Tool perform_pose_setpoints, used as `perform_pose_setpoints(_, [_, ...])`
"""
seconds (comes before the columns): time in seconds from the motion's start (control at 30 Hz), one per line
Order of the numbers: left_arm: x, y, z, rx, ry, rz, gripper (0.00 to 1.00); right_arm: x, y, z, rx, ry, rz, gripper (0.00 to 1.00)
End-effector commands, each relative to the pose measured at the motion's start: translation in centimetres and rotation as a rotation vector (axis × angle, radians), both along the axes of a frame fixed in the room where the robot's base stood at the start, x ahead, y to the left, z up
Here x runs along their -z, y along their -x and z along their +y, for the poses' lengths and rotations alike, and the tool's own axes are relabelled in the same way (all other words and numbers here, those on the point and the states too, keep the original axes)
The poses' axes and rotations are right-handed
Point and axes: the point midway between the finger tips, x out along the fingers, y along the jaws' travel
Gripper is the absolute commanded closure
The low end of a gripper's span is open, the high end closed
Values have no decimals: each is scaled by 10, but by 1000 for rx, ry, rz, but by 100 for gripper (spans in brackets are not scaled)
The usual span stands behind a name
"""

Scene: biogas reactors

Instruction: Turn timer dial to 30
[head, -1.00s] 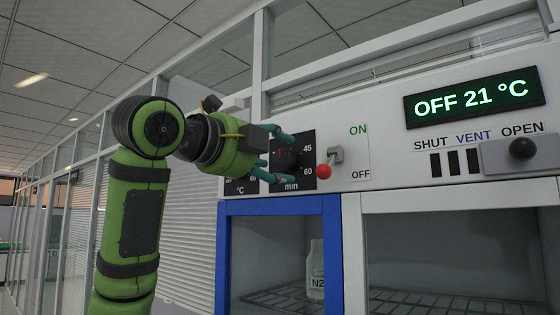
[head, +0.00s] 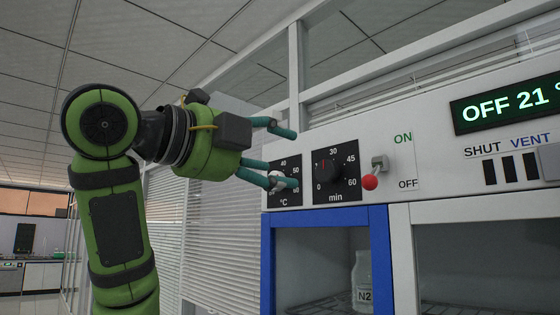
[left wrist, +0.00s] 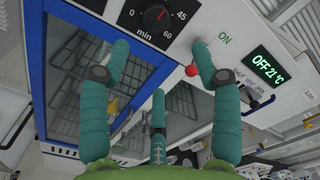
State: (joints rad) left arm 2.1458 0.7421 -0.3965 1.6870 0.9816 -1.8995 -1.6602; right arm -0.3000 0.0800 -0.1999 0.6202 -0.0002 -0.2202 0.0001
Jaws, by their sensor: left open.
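The timer dial (head: 327,172) is a black knob on a black plate marked "min". Its red mark points up, close to the 30 label; the exact reading is too small to tell. The dial also shows at the top edge of the left wrist view (left wrist: 157,17), where 45 and 60 are readable and 30 is out of frame. My left gripper (head: 283,158) is open and empty, its teal fingers spread left of the timer dial and apart from it. In the head view the fingers partly cover the °C dial (head: 278,181). My right gripper is not in view.
A red-tipped ON/OFF lever (head: 370,182) sits just right of the timer. Further right are the SHUT/VENT slots (head: 505,171) and a display (head: 515,103) reading OFF 21. Below is a blue-framed chamber (head: 379,245) with an N2 bottle (head: 363,272).

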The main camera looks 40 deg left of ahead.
Motion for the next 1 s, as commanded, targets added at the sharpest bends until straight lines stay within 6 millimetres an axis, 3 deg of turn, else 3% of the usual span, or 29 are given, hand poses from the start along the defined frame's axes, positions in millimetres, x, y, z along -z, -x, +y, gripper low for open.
perform_pose_setpoints(0.17, [7, -12, -4, 45, 255, -22, 36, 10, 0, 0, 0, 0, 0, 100])
perform_pose_setpoints(0.4, [18, -37, -3, 207, 996, -52, 36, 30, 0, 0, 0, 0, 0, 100])
perform_pose_setpoints(0.6, [25, -49, 7, 346, 1496, -35, 36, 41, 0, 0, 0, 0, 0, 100])
perform_pose_setpoints(0.8, [25, -54, 13, 410, 1703, -19, 36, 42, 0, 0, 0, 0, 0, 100])
perform_pose_setpoints(1.0, [13, -75, 8, 413, 1719, -12, 36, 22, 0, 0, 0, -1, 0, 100])
